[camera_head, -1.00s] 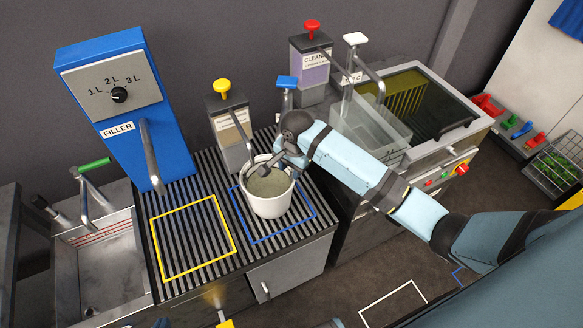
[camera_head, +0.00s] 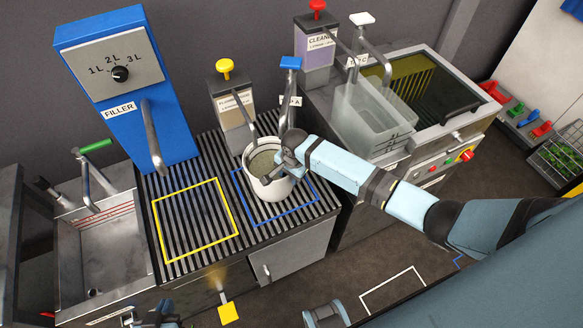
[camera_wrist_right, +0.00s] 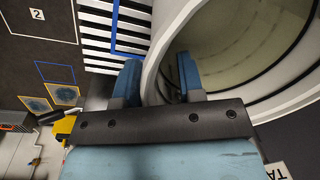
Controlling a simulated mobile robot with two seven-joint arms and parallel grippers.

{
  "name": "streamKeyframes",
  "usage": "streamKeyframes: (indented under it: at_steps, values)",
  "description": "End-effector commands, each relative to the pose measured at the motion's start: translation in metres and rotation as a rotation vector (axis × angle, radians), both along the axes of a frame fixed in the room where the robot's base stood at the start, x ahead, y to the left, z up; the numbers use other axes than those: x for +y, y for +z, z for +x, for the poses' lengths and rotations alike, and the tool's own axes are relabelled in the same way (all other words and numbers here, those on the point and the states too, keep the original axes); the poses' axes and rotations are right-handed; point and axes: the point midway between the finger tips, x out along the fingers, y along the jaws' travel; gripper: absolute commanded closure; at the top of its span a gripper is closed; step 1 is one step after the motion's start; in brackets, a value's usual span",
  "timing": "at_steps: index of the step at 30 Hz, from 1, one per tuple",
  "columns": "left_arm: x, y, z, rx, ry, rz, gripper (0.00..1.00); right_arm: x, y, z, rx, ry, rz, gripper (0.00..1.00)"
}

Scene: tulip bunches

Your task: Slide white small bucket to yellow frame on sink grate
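The small white bucket (camera_head: 268,189) stands upright inside the blue frame (camera_head: 309,194) on the slatted sink grate (camera_head: 222,164). It has something greenish-grey inside. The yellow frame (camera_head: 238,224) lies empty on the grate, left of the blue one. My right gripper (camera_head: 285,163) is at the bucket's rim. In the right wrist view its two fingers (camera_wrist_right: 160,82) are apart, one outside and one inside the bucket wall (camera_wrist_right: 157,55); a gap seems to show. My left gripper (camera_head: 152,317) is low at the bottom edge, partly cut off; its fingers are unclear.
The blue filler (camera_head: 128,85) with its spout stands behind the yellow frame. A yellow-topped dispenser (camera_head: 232,103) and a blue-topped tap (camera_head: 289,85) stand behind the bucket. A steel basin (camera_head: 98,255) is at the left. A clear tub (camera_head: 372,125) is at the right.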

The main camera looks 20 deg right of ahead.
Motion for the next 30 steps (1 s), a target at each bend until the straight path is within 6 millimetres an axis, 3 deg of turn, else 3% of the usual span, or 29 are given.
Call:
streamKeyframes:
  at_steps: [11,12,16,17,30]
  values:
    - [0.0003,-0.0009,0.0000,0.000,0.000,0.000,1.00,0.0004,-0.0058,0.0008,0.000,0.000,0.000,0.64]
    - [0.0003,-0.0009,0.0000,0.001,0.000,0.000,1.00,0.0004,-0.0058,0.0008,0.000,0.000,0.000,0.67]
    - [0.0003,-0.0010,-0.0001,0.001,0.000,0.000,1.00,0.0004,-0.0057,0.0008,0.000,0.000,0.000,0.97]
    - [0.0002,-0.0010,-0.0001,0.001,0.000,0.000,1.00,0.0004,-0.0057,0.0007,0.000,0.000,0.000,1.00]
    - [0.0001,-0.0010,-0.0001,0.001,0.000,0.000,1.00,0.0004,-0.0058,0.0006,0.000,0.000,0.000,1.00]
